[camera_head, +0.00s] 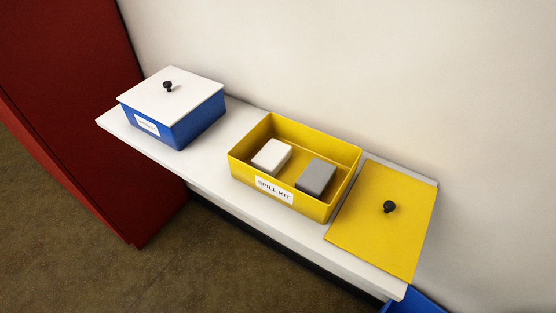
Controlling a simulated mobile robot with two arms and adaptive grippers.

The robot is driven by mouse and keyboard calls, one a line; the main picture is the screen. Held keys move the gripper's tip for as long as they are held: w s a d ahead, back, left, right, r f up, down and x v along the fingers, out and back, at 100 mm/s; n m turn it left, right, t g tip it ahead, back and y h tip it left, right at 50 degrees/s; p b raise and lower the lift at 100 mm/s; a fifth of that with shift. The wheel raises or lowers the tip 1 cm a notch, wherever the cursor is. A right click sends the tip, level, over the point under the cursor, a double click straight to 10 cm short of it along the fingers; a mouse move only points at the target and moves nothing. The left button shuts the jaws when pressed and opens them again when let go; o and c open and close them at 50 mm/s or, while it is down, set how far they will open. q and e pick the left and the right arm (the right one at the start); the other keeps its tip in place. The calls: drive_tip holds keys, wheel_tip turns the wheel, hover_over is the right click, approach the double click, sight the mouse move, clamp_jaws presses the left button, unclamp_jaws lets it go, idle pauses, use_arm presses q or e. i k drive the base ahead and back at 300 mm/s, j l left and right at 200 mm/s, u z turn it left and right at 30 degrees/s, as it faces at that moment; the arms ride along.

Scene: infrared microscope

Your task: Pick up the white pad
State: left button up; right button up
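The white pad (272,155) is a small white block in the left part of the open yellow spill kit box (236,166). A grey block (316,176) lies to its right in the same box, with a small gap between them. The box has a white label reading "SPILL KIT" on its front wall. Neither of my grippers shows in the head view.
The box stands on a narrow white shelf (215,186) against the wall. A yellow lid (372,232) with a black knob lies right of it. A blue box (190,127) with a white lid (185,92) stands left. A red cabinet (75,90) is far left.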

sight(270, 159)
drive_tip(key=u, duration=3.35)
drive_tip(key=z, duration=3.2)
drive_tip(key=k+l+u, duration=0.15)
drive_tip(key=k+u, duration=0.5)
drive_tip(key=k+l, duration=0.05)
